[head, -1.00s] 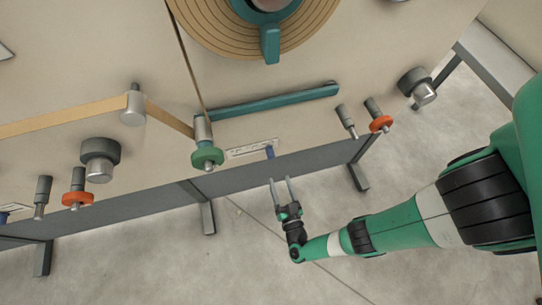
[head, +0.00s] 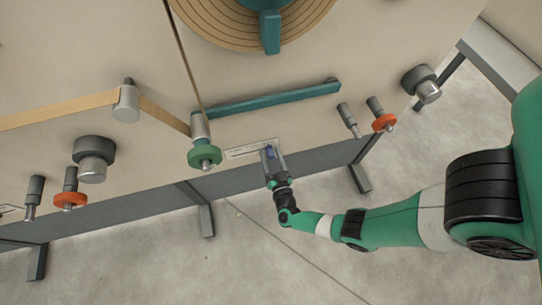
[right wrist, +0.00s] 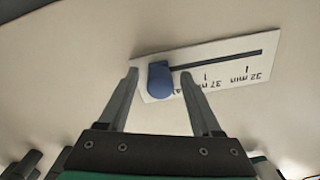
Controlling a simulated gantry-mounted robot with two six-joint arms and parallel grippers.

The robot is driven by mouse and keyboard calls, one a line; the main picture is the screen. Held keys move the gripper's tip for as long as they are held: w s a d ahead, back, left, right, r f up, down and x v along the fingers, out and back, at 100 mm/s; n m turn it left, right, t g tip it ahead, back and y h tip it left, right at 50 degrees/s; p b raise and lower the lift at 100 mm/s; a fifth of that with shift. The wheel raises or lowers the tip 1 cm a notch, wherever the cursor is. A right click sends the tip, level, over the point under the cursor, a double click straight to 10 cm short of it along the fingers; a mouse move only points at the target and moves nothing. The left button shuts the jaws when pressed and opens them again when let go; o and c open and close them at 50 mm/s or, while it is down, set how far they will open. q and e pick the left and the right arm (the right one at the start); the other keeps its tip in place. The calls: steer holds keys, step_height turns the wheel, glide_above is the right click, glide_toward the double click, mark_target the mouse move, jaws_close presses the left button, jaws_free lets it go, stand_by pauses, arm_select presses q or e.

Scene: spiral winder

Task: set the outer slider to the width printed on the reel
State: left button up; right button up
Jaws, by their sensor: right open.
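The slider has a blue knob (head: 270,153) on a white scale plate (head: 240,153) at the panel's lower edge. In the right wrist view the knob (right wrist: 160,78) sits at the left end of the visible slot. The plate (right wrist: 225,68) carries upside-down marks reading about "32 min" and "37 m…", partly covered. My right gripper (head: 274,154) is open, its fingers either side of the knob; contact cannot be told. The brown wound reel (head: 190,22) is cut off at the top, and no printed width is legible on it. My left gripper is not in view.
A green-collared roller (head: 205,155) stands just left of the plate. A teal bar (head: 275,99) lies above it. Open floor lies below the panel edge.

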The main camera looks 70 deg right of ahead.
steer(key=shift+c, duration=0.2)
jaws_close()
stand_by(1.1)
